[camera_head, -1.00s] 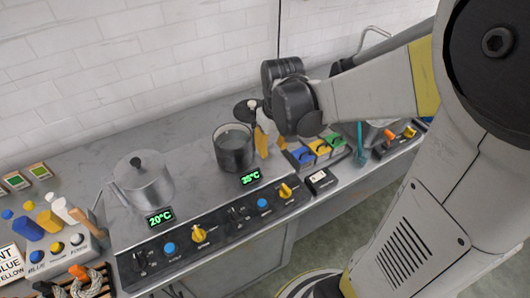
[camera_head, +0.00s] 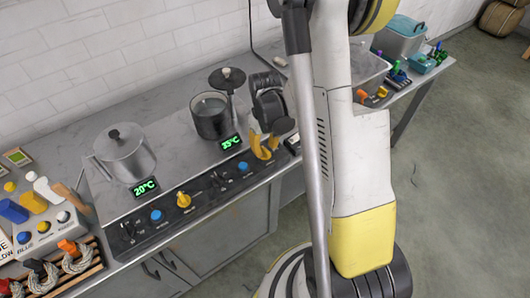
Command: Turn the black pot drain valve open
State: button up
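The black pot (camera_head: 211,120) stands on the counter behind its 35°C display. Its lid (camera_head: 227,79) appears beside it at the back. My gripper (camera_head: 264,152) points down at the right end of the black control panel (camera_head: 217,189), in front and to the right of the black pot. Its yellow fingers are at the place of the right yellow valve handle, which they cover or blend with. I cannot tell whether they touch or hold it. A second yellow valve handle (camera_head: 183,200) is in plain view on the panel, below the silver pot (camera_head: 124,153).
Blue buttons (camera_head: 156,215) and black knobs sit along the panel. Bins and small colored items stand at the far right. My arm hides part of the counter's right side.

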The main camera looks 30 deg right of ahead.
jog(key=shift+f, duration=0.65)
grip_shut()
